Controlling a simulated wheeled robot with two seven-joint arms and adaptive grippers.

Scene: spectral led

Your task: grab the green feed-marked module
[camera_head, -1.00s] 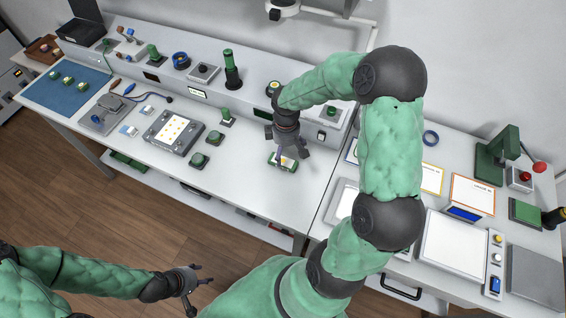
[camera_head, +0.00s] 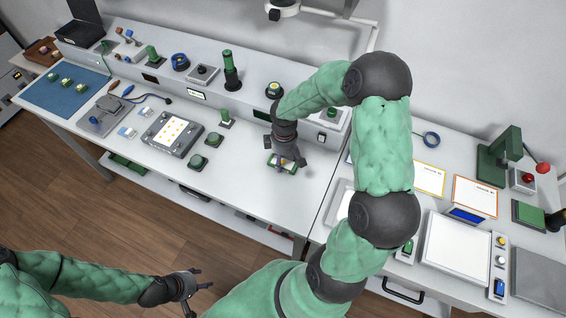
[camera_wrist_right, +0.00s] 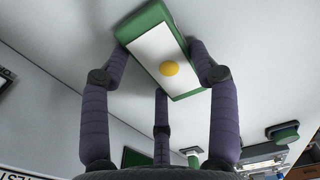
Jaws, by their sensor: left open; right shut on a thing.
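A green module (camera_head: 292,170) with a white face sits under my right gripper (camera_head: 285,163), at the right part of the long white bench. In the right wrist view the module (camera_wrist_right: 152,38) shows its green body, white face and yellow dot. The fingers of my right gripper (camera_wrist_right: 160,60) are shut on its edges. I cannot tell whether it touches the bench, and no feed mark is legible. My left gripper (camera_head: 190,284) is open and empty, low in the head view over the floor, away from the bench.
A grey panel with yellow dots (camera_head: 173,132) and two small green-topped blocks (camera_head: 214,138) lie left of the module. A blue mat (camera_head: 45,96) holds small green modules at far left. A raised shelf runs along the back. A second table with papers (camera_head: 474,197) stands at right.

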